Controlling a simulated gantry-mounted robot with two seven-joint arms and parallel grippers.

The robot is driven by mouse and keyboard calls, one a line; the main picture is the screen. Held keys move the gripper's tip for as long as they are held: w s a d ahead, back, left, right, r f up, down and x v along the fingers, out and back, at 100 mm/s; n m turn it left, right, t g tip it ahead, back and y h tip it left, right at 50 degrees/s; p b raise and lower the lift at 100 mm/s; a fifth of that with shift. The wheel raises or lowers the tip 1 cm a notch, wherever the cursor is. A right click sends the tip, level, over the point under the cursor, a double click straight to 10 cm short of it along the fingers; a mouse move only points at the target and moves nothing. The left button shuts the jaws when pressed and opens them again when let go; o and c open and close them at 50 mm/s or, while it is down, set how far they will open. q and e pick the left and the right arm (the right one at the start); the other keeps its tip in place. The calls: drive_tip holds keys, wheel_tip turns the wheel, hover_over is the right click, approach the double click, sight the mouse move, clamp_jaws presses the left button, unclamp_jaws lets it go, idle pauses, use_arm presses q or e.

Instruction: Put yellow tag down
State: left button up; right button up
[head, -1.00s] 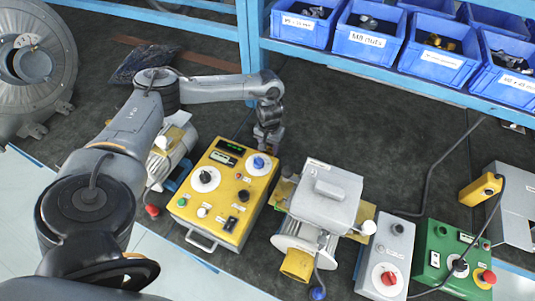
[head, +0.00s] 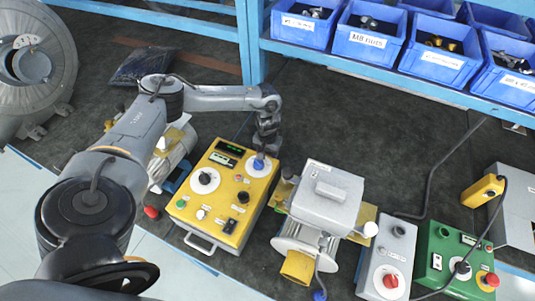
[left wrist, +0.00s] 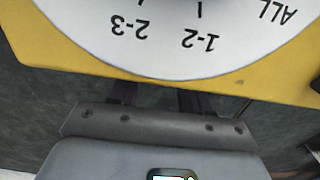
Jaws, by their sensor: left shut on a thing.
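No yellow tag can be made out in either view. My left gripper (head: 261,158) is shut on the blue knob (head: 259,165) at the far right corner of the yellow test box (head: 213,222). In the left wrist view, the white dial plate (left wrist: 185,45) with its markings fills the top, and the gripper (left wrist: 158,100) shows below it. The fingertips and the knob are hidden there. My right gripper is not in view.
A grey motor unit (head: 328,195) stands right of the box. Further right are a grey switch box (head: 386,255), a green box (head: 447,262) and a yellow handset (head: 482,191). Blue bins (head: 372,35) line the rear shelf. The dark mat behind the motor is clear.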

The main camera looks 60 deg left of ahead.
use_arm(q)
drive_tip(key=shift+s+a+f, duration=0.2)
drive_tip(key=shift+a+f, duration=0.05)
drive_tip(key=shift+f, duration=0.45)
drive_tip(key=o, duration=1)
drive_tip(key=shift+f, duration=0.15)
drive_tip(key=shift+w+r, duration=0.1)
drive_tip(key=shift+r, duration=0.2)
drive_tip(key=shift+w+d+r+p, duration=0.15)
drive_tip(key=shift+r+p, duration=0.55)
drive_tip(key=shift+r, duration=2.65)
drive_tip(key=shift+s+d+r+p, duration=0.1)
drive_tip(key=shift+r+p, duration=0.55)
drive_tip(key=shift+r, duration=2.65)
